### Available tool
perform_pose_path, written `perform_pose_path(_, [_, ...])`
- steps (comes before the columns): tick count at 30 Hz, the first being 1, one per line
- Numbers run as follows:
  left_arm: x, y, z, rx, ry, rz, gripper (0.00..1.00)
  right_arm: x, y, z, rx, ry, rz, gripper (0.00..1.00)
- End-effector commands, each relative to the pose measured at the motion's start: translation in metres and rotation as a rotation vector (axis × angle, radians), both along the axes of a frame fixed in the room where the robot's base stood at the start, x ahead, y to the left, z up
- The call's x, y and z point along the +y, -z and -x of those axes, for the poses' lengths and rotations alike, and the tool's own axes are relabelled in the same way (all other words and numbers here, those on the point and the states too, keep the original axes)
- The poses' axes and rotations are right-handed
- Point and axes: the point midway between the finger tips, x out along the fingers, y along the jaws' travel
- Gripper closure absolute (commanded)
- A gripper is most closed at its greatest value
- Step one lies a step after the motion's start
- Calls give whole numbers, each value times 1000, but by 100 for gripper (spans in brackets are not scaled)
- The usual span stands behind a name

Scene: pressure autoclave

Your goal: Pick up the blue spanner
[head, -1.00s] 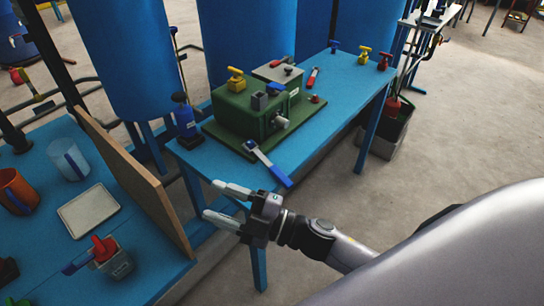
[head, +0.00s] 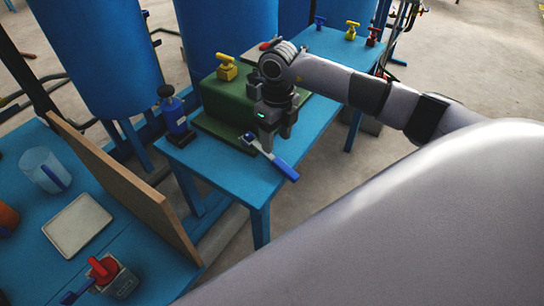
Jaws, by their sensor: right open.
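The blue spanner (head: 284,168) lies on the blue table near its front edge. Its silver head points to the back left and its blue handle to the front right. My right gripper (head: 277,142) points down, open and empty, at the spanner's middle. My left gripper is not in view.
The green autoclave block (head: 222,98) with a yellow valve (head: 227,67) stands just behind, partly hidden by my right arm. A wooden board (head: 125,185) edges the left table. Small valves (head: 352,30) stand at the back.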

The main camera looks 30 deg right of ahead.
Motion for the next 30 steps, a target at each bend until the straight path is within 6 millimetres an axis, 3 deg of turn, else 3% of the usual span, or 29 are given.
perform_pose_path(12, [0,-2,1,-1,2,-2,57,4,57,1,3,0,-3,45])
perform_pose_path(22, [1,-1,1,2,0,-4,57,4,64,1,-2,-2,-6,45])
perform_pose_path(27, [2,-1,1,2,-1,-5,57,4,64,1,-2,-2,-6,100])
perform_pose_path(30, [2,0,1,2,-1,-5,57,4,64,1,-3,-2,-6,100])
